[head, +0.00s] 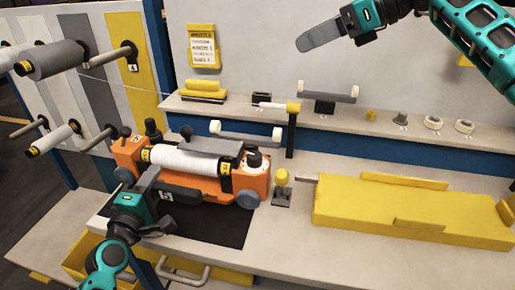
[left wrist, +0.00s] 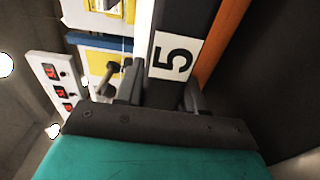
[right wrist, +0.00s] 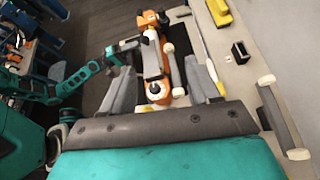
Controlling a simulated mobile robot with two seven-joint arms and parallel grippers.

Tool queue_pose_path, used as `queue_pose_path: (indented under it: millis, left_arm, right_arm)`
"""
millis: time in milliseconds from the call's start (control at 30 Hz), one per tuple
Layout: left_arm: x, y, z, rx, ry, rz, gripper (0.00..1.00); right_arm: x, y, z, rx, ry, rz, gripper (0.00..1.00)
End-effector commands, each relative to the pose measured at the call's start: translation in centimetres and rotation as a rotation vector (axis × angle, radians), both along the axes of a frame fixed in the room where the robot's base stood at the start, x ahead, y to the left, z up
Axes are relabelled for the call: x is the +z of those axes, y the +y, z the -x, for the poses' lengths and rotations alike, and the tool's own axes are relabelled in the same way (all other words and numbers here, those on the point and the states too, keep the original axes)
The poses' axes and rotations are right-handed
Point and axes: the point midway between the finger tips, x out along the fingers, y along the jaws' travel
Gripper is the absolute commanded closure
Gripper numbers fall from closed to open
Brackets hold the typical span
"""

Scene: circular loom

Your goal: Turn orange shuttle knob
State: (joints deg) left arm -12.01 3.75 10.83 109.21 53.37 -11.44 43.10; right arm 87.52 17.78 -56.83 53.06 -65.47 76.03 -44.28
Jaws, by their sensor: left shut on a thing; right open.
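The orange shuttle (head: 215,188) lies on a black mat (head: 215,228) on the bench, with a white spool (head: 190,161) along its top. A dark knob with a white base (head: 254,160) stands upright on its right end. My left gripper (head: 152,184) is shut on a dark bar at the shuttle's near side. The bar, labelled 5 (left wrist: 172,58), shows between the fingers in the left wrist view. My right gripper (head: 320,36) is open and empty, high above the back of the bench. In the right wrist view the shuttle (right wrist: 158,92) is far below, between its fingers.
A long yellow block (head: 410,210) lies right of the shuttle, with a small yellow-topped post (head: 282,180) between them. A back ledge (head: 340,122) carries rollers and small parts. Spools on pegs (head: 50,60) stand out from the panel at left.

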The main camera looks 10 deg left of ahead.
Motion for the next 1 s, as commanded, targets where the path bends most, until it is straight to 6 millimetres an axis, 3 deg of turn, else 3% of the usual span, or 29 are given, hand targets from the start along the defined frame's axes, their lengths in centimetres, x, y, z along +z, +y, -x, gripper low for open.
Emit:
queue_pose_path:
  millis: [33,200,400,667,1000]
  left_arm:
    - [-0.8,-0.2,0.1,-0.007,0.019,0.002,1.0]
    - [-0.8,-0.2,0.1,-0.007,0.019,0.002,1.0]
    - [-0.8,-0.2,0.1,-0.006,0.019,0.002,1.0]
    - [-0.8,-0.2,0.1,-0.006,0.019,0.002,1.0]
    - [-0.8,-0.2,0.1,-0.006,0.019,0.002,1.0]
  right_arm:
    - [-2.2,1.9,0.7,0.084,-0.035,0.109,0.39]
    - [-7.7,4.5,2.7,0.33,-0.132,0.417,0.39]
    - [-10.3,5.1,4.0,0.495,-0.177,0.606,0.39]
    - [-12.8,5.9,4.6,0.532,-0.183,0.641,0.39]
    - [-19.0,8.3,5.5,0.528,-0.182,0.638,0.39]
